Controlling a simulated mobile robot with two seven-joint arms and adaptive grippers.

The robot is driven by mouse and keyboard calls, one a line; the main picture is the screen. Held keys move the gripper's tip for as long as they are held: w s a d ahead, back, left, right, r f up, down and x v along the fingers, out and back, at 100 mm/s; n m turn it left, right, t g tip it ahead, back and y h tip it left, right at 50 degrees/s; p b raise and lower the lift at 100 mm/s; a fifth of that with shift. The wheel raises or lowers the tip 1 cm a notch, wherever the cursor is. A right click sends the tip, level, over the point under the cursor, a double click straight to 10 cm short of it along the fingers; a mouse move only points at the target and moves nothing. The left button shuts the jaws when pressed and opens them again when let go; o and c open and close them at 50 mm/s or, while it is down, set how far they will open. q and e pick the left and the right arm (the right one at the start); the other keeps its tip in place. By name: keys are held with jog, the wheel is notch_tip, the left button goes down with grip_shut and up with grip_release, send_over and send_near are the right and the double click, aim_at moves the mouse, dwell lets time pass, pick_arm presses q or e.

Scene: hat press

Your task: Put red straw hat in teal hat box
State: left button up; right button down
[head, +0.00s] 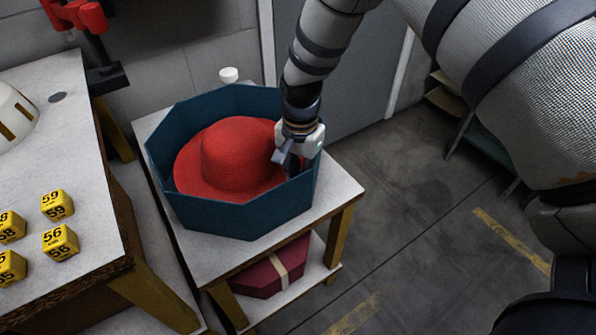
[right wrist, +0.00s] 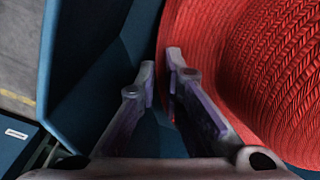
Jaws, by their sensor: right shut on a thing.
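The red straw hat (head: 236,152) sits crown up inside the open teal hat box (head: 245,220), its brim within the walls. The eight-sided box stands on a small white-topped table. My right gripper (head: 287,159) reaches down inside the box's right side and is shut on the hat's brim. In the right wrist view the fingers (right wrist: 160,72) are close together at the hat's edge (right wrist: 250,60), beside the teal wall (right wrist: 90,70). The pinched bit of brim is mostly hidden by the fingers. My left gripper is not in view.
The small table (head: 338,190) has a dark red box (head: 265,277) with a pale band on its lower shelf. A larger workbench (head: 90,255) at left holds several yellow numbered blocks (head: 60,243) and a white object (head: 12,115). Floor at the right is open.

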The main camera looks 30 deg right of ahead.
jog(key=c, duration=1.6)
grip_release()
jog(key=shift+c, duration=0.2)
